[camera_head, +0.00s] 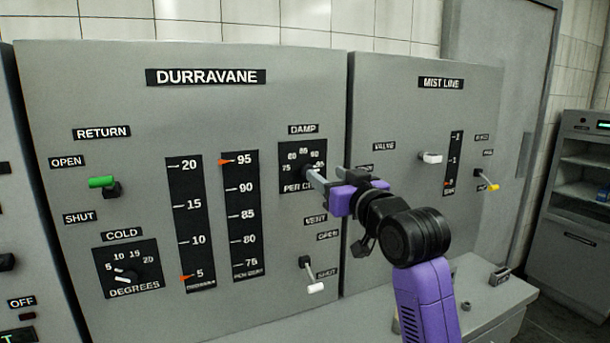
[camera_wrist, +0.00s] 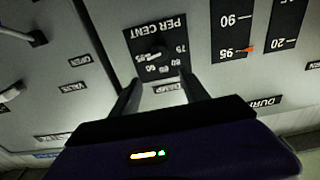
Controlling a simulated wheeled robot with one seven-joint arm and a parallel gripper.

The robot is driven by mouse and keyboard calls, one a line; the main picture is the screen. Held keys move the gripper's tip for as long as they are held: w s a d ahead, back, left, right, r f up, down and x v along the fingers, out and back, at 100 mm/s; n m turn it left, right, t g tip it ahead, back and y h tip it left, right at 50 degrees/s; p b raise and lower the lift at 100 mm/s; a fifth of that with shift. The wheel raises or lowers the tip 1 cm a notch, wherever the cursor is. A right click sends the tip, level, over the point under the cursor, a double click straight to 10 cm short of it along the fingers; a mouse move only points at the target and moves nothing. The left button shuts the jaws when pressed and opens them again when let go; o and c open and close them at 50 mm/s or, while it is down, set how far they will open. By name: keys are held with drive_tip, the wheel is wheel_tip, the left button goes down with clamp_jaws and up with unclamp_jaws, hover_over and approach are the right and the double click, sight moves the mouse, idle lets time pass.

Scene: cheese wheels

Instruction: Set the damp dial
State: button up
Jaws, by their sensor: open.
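The damp dial (camera_head: 303,165) is a black square plate with a white scale, from about 75 to 95, marked "PER CENT". It sits at the upper right of the Durravane panel. In the wrist view the dial plate (camera_wrist: 140,42) appears upside down, with its small knob (camera_wrist: 157,53) beyond my fingertips. My gripper (camera_head: 325,177) is open in front of the dial, and a finger hides part of the dial in the head view. In the wrist view the gripper's two fingers (camera_wrist: 159,80) stand apart, with nothing held. I cannot read the dial's setting clearly.
The Durravane panel also has a green return lever (camera_head: 101,182), a cold dial (camera_head: 127,270), two scale strips with orange pointers (camera_head: 226,161), and a white-tipped vent lever (camera_head: 315,287) below the damp dial. The Mist Line panel (camera_head: 400,100) stands to the right.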

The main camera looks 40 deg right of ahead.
drive_tip(key=w+d+f+p, duration=0.1)
drive_tip(key=w+p, duration=0.1)
drive_tip(key=w, duration=0.5)
drive_tip(key=shift+w+d+f+g, duration=0.3)
drive_tip(key=shift+d+f, duration=0.1)
clamp_jaws()
